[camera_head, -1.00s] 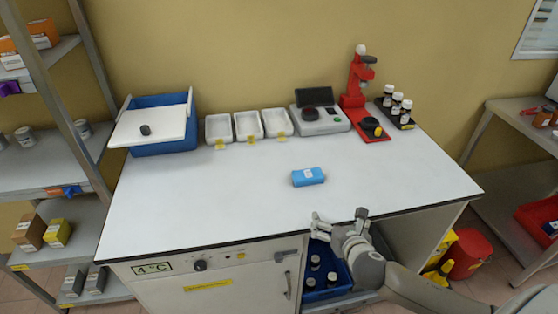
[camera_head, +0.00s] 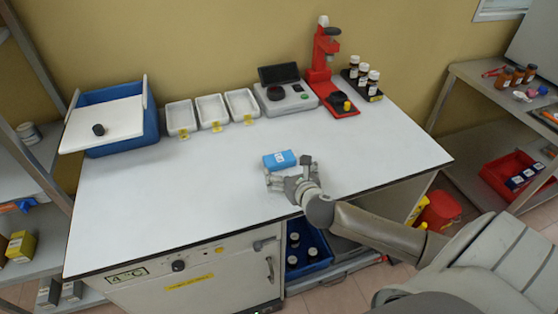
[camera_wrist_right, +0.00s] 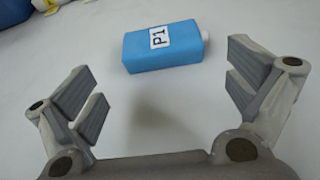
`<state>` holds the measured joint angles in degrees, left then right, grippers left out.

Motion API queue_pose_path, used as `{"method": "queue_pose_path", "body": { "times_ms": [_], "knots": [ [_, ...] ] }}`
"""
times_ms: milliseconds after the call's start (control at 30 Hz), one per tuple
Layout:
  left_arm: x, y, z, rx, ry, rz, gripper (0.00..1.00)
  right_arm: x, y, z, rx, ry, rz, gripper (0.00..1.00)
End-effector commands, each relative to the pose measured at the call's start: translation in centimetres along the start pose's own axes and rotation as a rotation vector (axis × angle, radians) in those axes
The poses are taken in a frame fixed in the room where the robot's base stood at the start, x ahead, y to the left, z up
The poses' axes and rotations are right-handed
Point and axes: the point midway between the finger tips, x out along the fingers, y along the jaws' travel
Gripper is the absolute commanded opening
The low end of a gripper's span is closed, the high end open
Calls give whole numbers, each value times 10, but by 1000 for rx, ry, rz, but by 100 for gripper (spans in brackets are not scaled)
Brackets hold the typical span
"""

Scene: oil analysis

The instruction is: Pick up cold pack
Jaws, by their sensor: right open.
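The cold pack (camera_head: 279,160) is a small blue block with a white label, lying on the white worktop (camera_head: 200,205). In the right wrist view the cold pack (camera_wrist_right: 163,46) shows a "P1" label and a pale cap at its right end. My right gripper (camera_head: 288,172) is open and empty, just in front of the pack. In the right wrist view the open fingers of the right gripper (camera_wrist_right: 165,88) stand wide apart, with the pack beyond their tips and not between them. My left gripper is not in view.
Behind the pack stand white trays (camera_head: 211,110), a grey device (camera_head: 286,95) and a red stand (camera_head: 325,70). A blue box (camera_head: 125,120) with a white lid is at the back left. Dark bottles (camera_head: 362,78) stand at the back right. The worktop around the pack is clear.

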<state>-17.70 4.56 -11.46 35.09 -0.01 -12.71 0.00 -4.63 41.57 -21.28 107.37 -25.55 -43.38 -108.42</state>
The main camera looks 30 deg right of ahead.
Motion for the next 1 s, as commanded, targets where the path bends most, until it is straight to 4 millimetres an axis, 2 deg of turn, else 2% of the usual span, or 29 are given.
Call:
{"method": "queue_pose_path", "body": {
  "times_ms": [200, 400, 767, 867, 1000],
  "knots": [
    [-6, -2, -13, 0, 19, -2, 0, 21, -2, 2, 4, 0, -2, 100],
    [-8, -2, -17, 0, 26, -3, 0, 43, -2, 0, 3, 0, 0, 100],
    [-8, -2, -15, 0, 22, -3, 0, 50, -2, 0, 1, 1, 1, 100],
    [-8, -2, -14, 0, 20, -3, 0, 50, -2, 0, 1, 1, 1, 91],
    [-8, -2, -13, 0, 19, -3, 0, 50, -2, 0, 1, 1, 1, 73]
  ]
}}
